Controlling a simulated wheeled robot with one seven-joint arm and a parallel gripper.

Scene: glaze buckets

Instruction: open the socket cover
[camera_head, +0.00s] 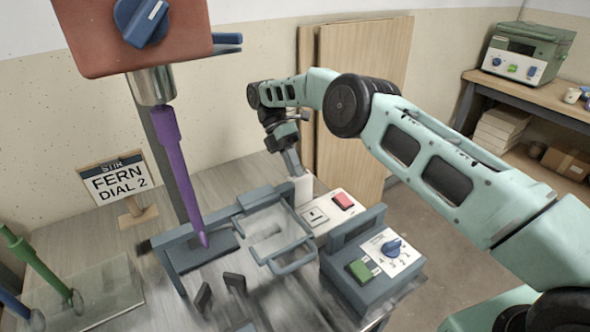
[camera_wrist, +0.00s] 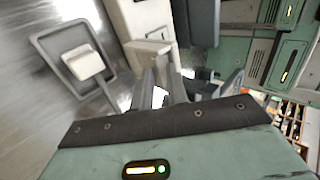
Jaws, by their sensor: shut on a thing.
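A white switch panel with a red rocker (camera_head: 343,201) and a square dark-outlined plate (camera_head: 314,216) lies behind the grey guard frame. A white upright piece (camera_head: 303,188), which looks like the socket cover, stands at the panel's back left end. My gripper (camera_head: 297,172) comes down onto it from above. In the wrist view my gripper (camera_wrist: 163,92) points at a white tab (camera_wrist: 150,47) on a pale block, and is shut on it. The exact contact at the fingertips is partly hidden, and the socket itself is not clear.
A clear guard with a grey handle (camera_head: 290,258) lies left of the panel. A control box (camera_head: 372,262) with blue dial and green button stands in front.

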